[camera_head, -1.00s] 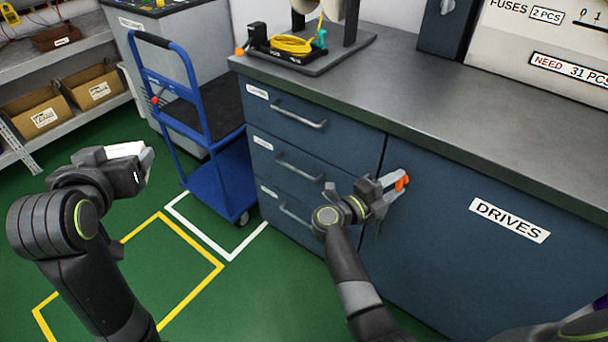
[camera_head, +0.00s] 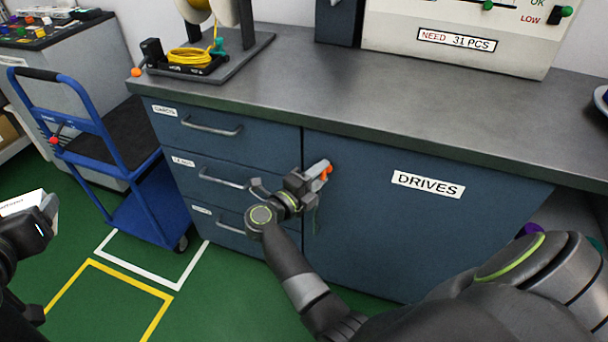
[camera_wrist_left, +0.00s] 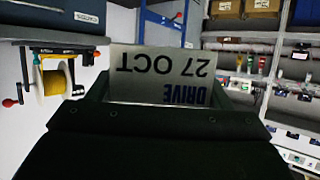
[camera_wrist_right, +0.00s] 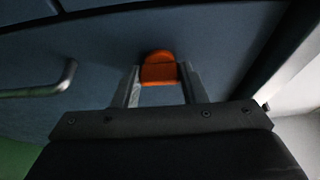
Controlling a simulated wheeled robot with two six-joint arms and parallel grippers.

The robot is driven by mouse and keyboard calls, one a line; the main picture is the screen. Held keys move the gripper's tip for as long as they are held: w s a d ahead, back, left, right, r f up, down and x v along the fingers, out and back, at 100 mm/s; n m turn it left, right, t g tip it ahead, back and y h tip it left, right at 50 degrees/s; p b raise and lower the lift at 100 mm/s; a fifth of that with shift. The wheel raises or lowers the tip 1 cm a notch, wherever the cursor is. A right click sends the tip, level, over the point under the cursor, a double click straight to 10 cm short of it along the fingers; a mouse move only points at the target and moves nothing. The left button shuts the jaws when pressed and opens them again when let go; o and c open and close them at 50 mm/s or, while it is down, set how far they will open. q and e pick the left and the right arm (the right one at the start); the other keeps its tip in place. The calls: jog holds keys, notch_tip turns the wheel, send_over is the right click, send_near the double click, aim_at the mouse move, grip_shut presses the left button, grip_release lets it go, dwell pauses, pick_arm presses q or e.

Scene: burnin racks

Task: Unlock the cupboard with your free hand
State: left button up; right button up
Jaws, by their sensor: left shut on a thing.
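The dark blue cupboard door (camera_head: 420,240) is closed and has a white label reading "DRIVES". A small orange lock knob (camera_head: 326,172) is near the door's upper left corner. My right gripper (camera_head: 317,170) is at this knob. In the right wrist view the knob (camera_wrist_right: 158,68) sits between the tips of my right fingers (camera_wrist_right: 158,86), which are apart; firm contact on both sides is not clear. My left gripper (camera_head: 42,212) is at the left edge, shut on a pale drive (camera_head: 22,202). In the left wrist view the drive (camera_wrist_left: 160,75) reads "DRIVE 27 OCT" upside down.
Drawers with bar handles (camera_head: 212,128) are left of the door. A blue trolley (camera_head: 150,205) stands left on the green floor. A white panel (camera_head: 455,40) stands at the back.

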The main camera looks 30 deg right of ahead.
jog(key=o, duration=0.5)
jog(key=shift+c, duration=0.2)
